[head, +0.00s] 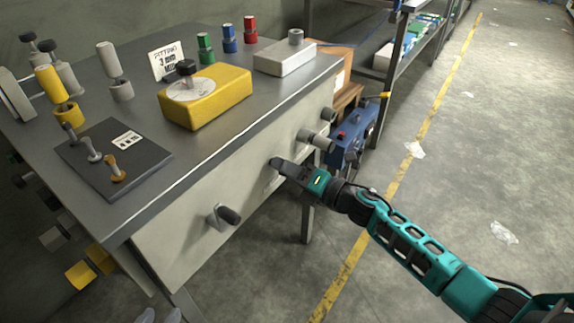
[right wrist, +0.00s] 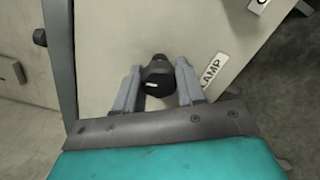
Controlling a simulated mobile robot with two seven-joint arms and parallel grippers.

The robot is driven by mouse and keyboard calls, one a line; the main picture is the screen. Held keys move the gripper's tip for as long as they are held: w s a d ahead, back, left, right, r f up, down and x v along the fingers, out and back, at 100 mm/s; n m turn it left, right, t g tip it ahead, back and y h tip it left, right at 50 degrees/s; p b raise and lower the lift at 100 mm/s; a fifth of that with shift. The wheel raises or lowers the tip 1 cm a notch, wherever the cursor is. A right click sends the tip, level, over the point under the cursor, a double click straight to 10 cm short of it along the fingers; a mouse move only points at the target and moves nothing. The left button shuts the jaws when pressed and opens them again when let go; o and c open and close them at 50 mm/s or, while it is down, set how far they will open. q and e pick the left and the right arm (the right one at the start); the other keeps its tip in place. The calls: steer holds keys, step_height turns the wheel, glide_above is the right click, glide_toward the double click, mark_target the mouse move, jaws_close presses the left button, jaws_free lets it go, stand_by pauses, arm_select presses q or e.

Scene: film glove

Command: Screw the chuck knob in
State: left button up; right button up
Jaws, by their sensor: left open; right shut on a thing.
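My right gripper (head: 277,165) is at the front panel (head: 185,235) of the workbench in the head view. In the right wrist view its two grey fingers (right wrist: 157,88) are shut on a black knob (right wrist: 160,70) on the pale panel. A partly covered label (right wrist: 212,75) beside this knob reads "LAMP". I cannot tell from the label whether this is the chuck knob. Another dark knob (head: 229,214) sticks out of the panel further left and lower.
Two grey cylindrical knobs (head: 316,140) stick out of the panel right of my right gripper. A blue machine (head: 352,135) stands beyond the bench's right end. The bench top (head: 225,125) carries a yellow block (head: 208,98), a dark plate (head: 105,165) and several coloured cylinders. The floor at right is open.

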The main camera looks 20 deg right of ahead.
arm_select(q)
steer(key=shift+d+r, duration=0.1)
steer(key=shift+r, duration=0.15)
arm_select(e)
steer(key=shift+m, duration=0.6)
arm_select(q)
steer(key=shift+s, duration=0.1)
arm_select(e)
steer(key=o, duration=1.1)
steer(key=shift+c, duration=0.2)
steer(key=shift+s+d, duration=0.1)
arm_select(q)
steer(key=shift+r+p, duration=0.3)
steer(key=shift+p, duration=0.2)
arm_select(e)
steer(key=v, duration=1.2)
steer(key=shift+s+d, duration=0.25)
